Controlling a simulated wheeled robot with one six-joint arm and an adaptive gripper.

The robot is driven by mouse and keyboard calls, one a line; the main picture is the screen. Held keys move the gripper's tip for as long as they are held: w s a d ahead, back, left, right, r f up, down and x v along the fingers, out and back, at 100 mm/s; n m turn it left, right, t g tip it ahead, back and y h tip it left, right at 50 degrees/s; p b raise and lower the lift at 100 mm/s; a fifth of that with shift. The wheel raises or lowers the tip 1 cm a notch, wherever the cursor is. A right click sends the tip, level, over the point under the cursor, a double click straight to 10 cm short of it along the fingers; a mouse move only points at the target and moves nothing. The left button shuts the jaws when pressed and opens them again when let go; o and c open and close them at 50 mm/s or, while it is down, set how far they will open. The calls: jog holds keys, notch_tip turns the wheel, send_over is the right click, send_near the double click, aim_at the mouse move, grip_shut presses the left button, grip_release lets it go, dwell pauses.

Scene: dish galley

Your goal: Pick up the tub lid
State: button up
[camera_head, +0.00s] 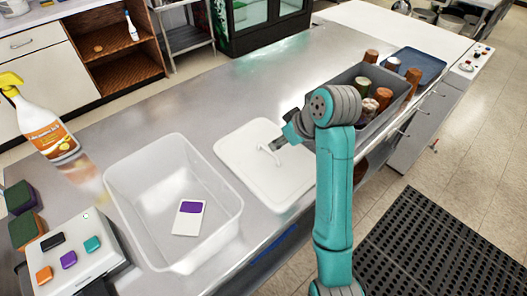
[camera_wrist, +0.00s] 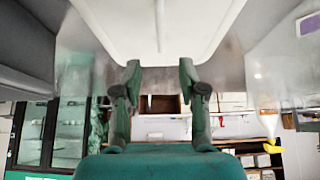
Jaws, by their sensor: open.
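The white tub lid (camera_head: 262,180) lies flat on the steel counter, right of the clear tub (camera_head: 231,212). A thin raised handle stands near its middle. In the wrist view the lid (camera_wrist: 205,22) fills the top centre, with the handle as a pale upright bar. My gripper (camera_head: 277,144) is at the lid's handle in the head view; whether it touches is unclear. In the wrist view my gripper (camera_wrist: 160,75) has its two fingers spread wide with nothing between them, and the handle lines up with the gap.
A grey bin (camera_head: 345,78) of jars stands right of the lid, behind my arm, with a blue tray (camera_head: 418,62) beyond. The tub holds a purple-and-white card (camera_head: 188,220). A spray bottle (camera_head: 45,130), sponges (camera_head: 20,197) and a button panel (camera_head: 75,250) stand at left.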

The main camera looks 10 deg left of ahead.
aim_at(269, 150)
jog(key=x, duration=0.9)
jog(key=shift+a+f, duration=0.1)
jog(key=shift+f, duration=0.25)
grip_shut()
